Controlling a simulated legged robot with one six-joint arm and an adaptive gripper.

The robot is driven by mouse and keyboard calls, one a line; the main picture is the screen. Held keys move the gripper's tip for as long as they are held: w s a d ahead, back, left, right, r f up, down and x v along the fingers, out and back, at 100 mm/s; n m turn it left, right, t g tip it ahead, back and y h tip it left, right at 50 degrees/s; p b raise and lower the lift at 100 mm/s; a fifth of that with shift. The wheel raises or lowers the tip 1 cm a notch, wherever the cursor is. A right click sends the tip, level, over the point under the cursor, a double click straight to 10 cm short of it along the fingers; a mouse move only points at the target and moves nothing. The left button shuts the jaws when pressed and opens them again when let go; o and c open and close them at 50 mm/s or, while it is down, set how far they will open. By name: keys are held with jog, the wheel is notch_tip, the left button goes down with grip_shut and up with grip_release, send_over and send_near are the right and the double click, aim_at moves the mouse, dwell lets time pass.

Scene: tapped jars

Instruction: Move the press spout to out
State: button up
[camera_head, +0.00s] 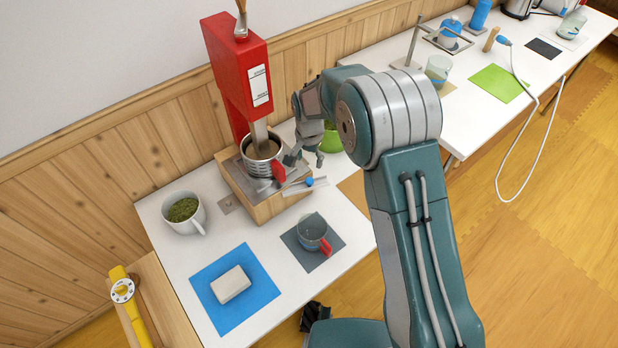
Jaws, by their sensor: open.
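The red press (238,75) stands against the wood-panelled wall on a wooden block base (261,206) with a grey metal top. A metal cylinder (260,168) sits under its ram. A red part (279,173) shows at the cylinder's right side. A flat pale strip with a blue knob (309,181) lies at the base's right front; I cannot tell for certain which of these is the spout. My gripper (305,160) is open and empty, pointing down just right of the cylinder, close to the red part. I cannot tell whether it touches.
A green bowl (331,139) is partly hidden behind my gripper. In front are a glass mug with a red handle (313,232) on a dark mat and a pale block (231,284) on a blue mat (205,296). A white cup of green leaves (183,211) stands left.

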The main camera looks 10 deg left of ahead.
aim_at(309, 179)
notch_tip(309, 179, down, 9)
jog(key=shift+f, duration=0.2)
